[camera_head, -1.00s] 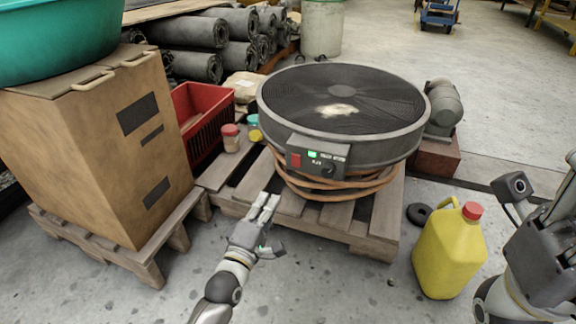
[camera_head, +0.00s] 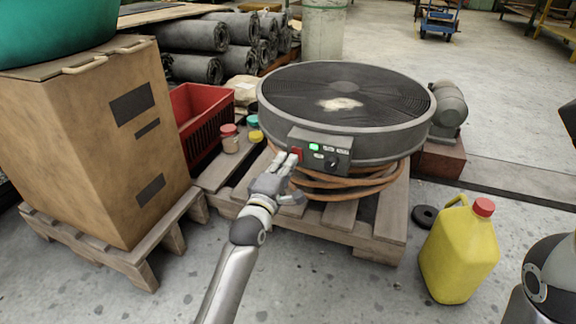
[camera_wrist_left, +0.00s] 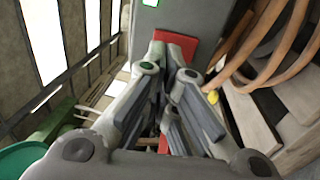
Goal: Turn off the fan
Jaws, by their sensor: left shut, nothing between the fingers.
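The large round dark fan (camera_head: 345,95) lies flat on a wooden pallet, its grille facing up. Its grey control box (camera_head: 325,149) faces me, with a lit green indicator (camera_head: 314,147), a dark knob (camera_head: 332,161) and a red switch (camera_head: 297,153). My left gripper (camera_head: 287,159) is shut and empty, its fingertips right at the red switch and partly covering it. In the left wrist view the red switch (camera_wrist_left: 176,42) lies just beyond the fingertips (camera_wrist_left: 171,58); I cannot tell whether they touch it. My right gripper is out of view.
Orange hose coils (camera_head: 350,180) ring the fan's base above the pallet (camera_head: 375,225). A tall cardboard box (camera_head: 100,140), a red crate (camera_head: 205,122) and small jars (camera_head: 230,139) stand left. A yellow jug (camera_head: 458,250) stands on the floor at right.

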